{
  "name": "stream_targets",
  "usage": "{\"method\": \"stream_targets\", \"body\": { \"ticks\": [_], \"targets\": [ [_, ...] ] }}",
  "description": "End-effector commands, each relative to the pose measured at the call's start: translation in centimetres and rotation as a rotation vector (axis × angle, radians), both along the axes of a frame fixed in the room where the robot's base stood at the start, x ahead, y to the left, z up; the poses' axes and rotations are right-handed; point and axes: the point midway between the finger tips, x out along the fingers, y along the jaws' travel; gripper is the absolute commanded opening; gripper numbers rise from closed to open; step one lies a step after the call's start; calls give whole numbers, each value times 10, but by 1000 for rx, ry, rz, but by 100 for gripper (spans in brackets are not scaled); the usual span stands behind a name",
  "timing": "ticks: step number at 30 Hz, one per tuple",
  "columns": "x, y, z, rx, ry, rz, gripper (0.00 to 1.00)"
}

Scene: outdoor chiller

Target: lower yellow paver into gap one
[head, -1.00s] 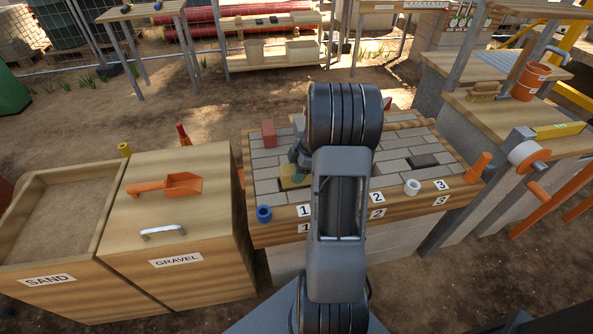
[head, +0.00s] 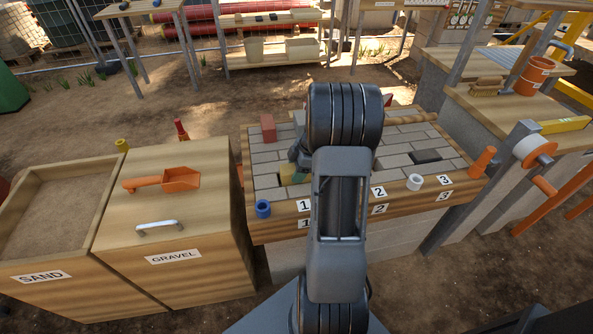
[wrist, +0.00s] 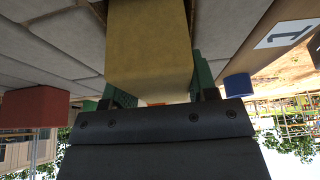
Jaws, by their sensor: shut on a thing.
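The yellow paver (head: 287,174) is over the left part of the paved bench, behind the front label 1 (head: 304,205). In the wrist view the yellow paver (wrist: 148,45) fills the top middle, its near end between the green finger pads. My gripper (wrist: 153,88) is shut on it. In the head view my arm hides most of the gripper and part of the paver. Gap one is not clearly visible; the paver and arm cover that spot. I cannot tell whether the paver is inside the gap or just above it.
A red block (head: 268,128) stands on the paving at the back left. A dark paver (head: 426,156) lies at the right. The gravel box (head: 165,245) stands left of the bench.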

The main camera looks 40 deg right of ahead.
Motion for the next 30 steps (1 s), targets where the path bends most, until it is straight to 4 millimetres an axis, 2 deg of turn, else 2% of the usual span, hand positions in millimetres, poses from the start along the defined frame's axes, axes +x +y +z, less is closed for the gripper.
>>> {"method": "stream_targets", "body": {
  "ticks": [10, 11, 20, 30],
  "targets": [
    [1, 0, 3, -1, -2, 0, 0],
    [1, 0, 3, -1, -2, 0, 54],
    [0, 0, 2, 0, -1, 0, 83],
    [0, 0, 1, 0, 1, 0, 78]
  ]
}}
